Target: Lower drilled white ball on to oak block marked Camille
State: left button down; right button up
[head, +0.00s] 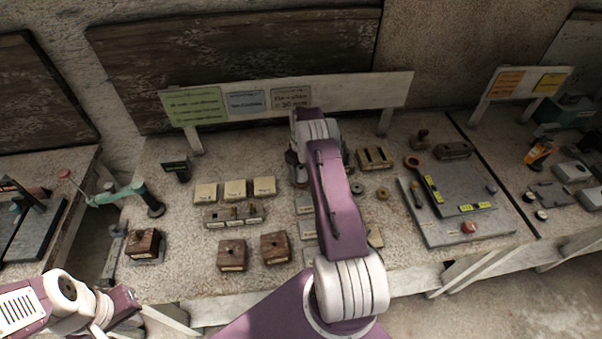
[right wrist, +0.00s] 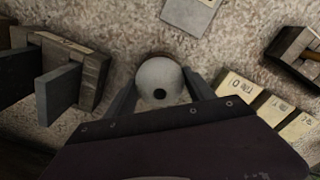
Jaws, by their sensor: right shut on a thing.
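The white ball (right wrist: 160,78), with a dark round hole facing the camera, is between the fingers of my right gripper (right wrist: 161,96) in the right wrist view. The gripper is shut on it. Stippled bench surface shows around the ball; its height above the bench is unclear. In the head view my right arm hides the ball. Three pale labelled blocks (head: 235,190) stand in a row left of that arm; pale blocks also show at right in the wrist view (right wrist: 239,88). I cannot read which is marked Camille. My left gripper (head: 124,303) is at lower left, its jaws unclear.
Dark wooden blocks (head: 231,254) stand nearer the front edge. A slotted rack (head: 235,215) lies behind them. A slotted wooden block (right wrist: 92,80) stands left of the ball in the wrist view. A grey board (head: 450,228) with tools lies at right.

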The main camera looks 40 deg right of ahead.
jog(key=shift+r, duration=0.45)
jog(key=s+a+r+b, duration=0.2)
jog(key=s+r+b, duration=0.1)
jog(key=s+r, duration=0.6)
jog(key=shift+s+a+r+b, duration=0.2)
jog(key=shift+s+r+b, duration=0.15)
jog(key=shift+s, duration=0.9)
